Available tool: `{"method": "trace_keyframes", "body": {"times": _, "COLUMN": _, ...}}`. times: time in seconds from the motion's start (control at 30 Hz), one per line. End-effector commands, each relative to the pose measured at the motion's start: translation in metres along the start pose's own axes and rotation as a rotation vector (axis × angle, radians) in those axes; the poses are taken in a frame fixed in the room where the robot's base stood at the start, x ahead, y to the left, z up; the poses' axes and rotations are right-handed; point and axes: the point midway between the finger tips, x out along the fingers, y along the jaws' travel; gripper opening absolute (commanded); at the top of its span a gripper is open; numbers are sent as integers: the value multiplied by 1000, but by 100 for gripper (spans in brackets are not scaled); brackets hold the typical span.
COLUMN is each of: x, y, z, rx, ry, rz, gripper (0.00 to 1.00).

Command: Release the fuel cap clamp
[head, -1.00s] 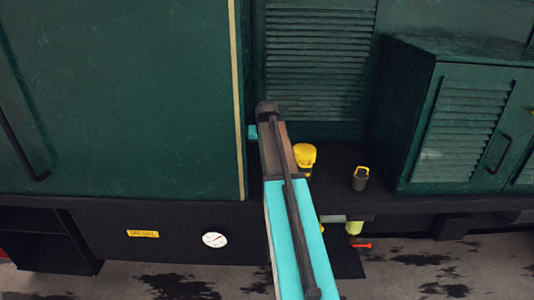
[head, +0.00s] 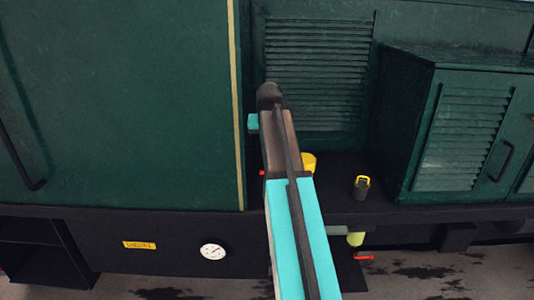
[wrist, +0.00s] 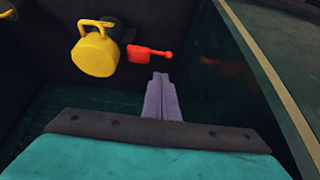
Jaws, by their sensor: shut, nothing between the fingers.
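The yellow fuel cap (wrist: 95,52) with its loop handle is at the upper left of the wrist view. A red lever (wrist: 149,52), which looks like the clamp, sticks out to the right beside it. My gripper (wrist: 160,76) is shut and empty, its fingertips just below the red lever in the picture. I cannot tell whether they touch it. In the head view the yellow cap (head: 309,163) is mostly hidden behind my arm, and a small red tip (head: 262,172) shows left of the arm. My gripper is hidden there.
A dark canister with a yellow handle (head: 361,187) stands on the black ledge (head: 340,205), left of a green louvred cabinet (head: 465,125). Below the ledge are a yellow-green cylinder (head: 355,239) and another red lever (head: 364,257). A tall green panel (head: 120,110) rises at left.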

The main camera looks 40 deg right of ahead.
Motion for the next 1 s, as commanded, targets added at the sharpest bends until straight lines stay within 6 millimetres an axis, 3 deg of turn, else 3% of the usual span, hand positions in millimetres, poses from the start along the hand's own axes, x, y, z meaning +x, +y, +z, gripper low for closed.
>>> {"method": "trace_keyframes", "body": {"times": 0.33, "x": -24, "y": 1, "z": 0, "rx": 0, "ry": 0, "rz": 2, "gripper": 0}}
{"method": "trace_keyframes", "body": {"times": 1.0, "x": -26, "y": 3, "z": 0, "rx": 1, "ry": 0, "rz": 3, "gripper": 0}}
